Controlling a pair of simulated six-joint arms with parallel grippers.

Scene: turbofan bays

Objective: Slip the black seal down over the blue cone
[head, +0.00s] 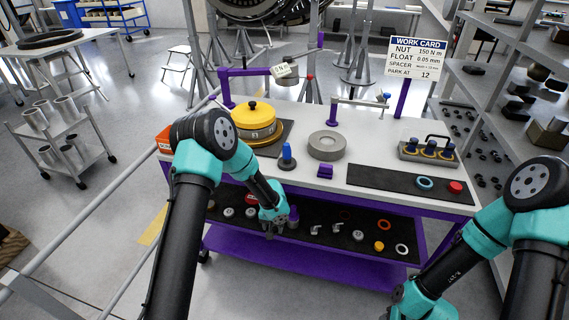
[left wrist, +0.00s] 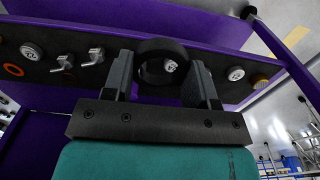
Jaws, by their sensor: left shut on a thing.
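The blue cone (head: 287,152) stands upright on the bench top, left of the grey ring. My left gripper (head: 272,230) is in front of the bench's front edge, below and left of the cone, pointing down. In the left wrist view its two fingers (left wrist: 163,82) are shut on the black seal (left wrist: 162,62), a dark ring held between the fingertips with its opening showing. The seal is too small and dark to make out in the head view. The seal and the cone are well apart. My right arm reaches the bottom edge of the head view; its fingertips are out of frame.
A grey ring (head: 327,146) and a small purple block (head: 325,171) are close to the cone. A yellow-topped round unit (head: 256,124) stands behind left. A black mat (head: 395,182) lies right. The lower shelf (head: 335,236) holds several small parts.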

